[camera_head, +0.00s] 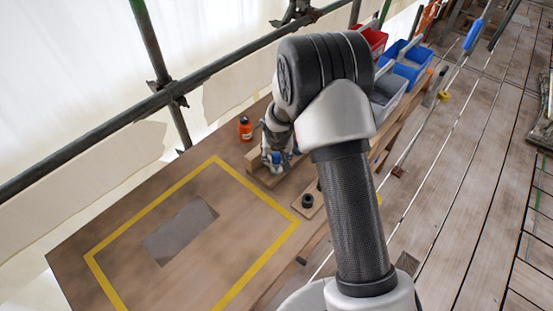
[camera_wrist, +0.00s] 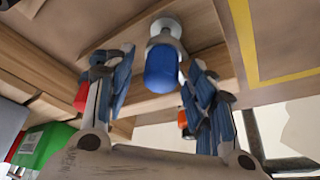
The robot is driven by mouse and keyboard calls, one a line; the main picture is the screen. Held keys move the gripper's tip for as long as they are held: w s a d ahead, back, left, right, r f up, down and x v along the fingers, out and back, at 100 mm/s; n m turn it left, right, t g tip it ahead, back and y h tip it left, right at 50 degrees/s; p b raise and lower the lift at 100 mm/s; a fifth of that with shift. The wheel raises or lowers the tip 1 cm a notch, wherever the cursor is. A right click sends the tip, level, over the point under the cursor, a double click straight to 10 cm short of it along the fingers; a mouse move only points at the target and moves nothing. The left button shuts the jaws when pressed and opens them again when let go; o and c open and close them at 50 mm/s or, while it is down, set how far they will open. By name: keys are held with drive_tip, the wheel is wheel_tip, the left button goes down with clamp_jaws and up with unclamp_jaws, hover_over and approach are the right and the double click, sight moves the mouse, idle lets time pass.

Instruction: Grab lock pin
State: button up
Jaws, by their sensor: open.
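What looks like the lock pin shows in the wrist view as a blue rounded cylinder (camera_wrist: 161,72) with a pale metal collar and disc at its far end. It is at a light wooden block or rack (camera_wrist: 205,50). My gripper (camera_wrist: 148,68) is open, with its blue-padded fingers on either side of the blue cylinder. Gaps show on both sides, and neither finger visibly touches it. In the head view my gripper (camera_head: 278,157) is low at the wooden rack (camera_head: 265,179), partly hidden by my arm. A blue spot there may be the pin or a finger pad.
An orange bottle (camera_head: 245,128) stands behind the gripper on the bench. A small board with a black ring (camera_head: 308,201) lies in front. A yellow-taped area (camera_head: 105,275) with a grey plate (camera_head: 180,232) is at left. Red (camera_head: 371,42) and blue bins (camera_head: 408,66) stand beyond my arm.

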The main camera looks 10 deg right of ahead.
drive_tip(key=shift+c, duration=0.2)
drive_tip(key=c, duration=1.1)
drive_tip(key=shift+c, duration=0.2)
drive_tip(key=shift+r, duration=0.15)
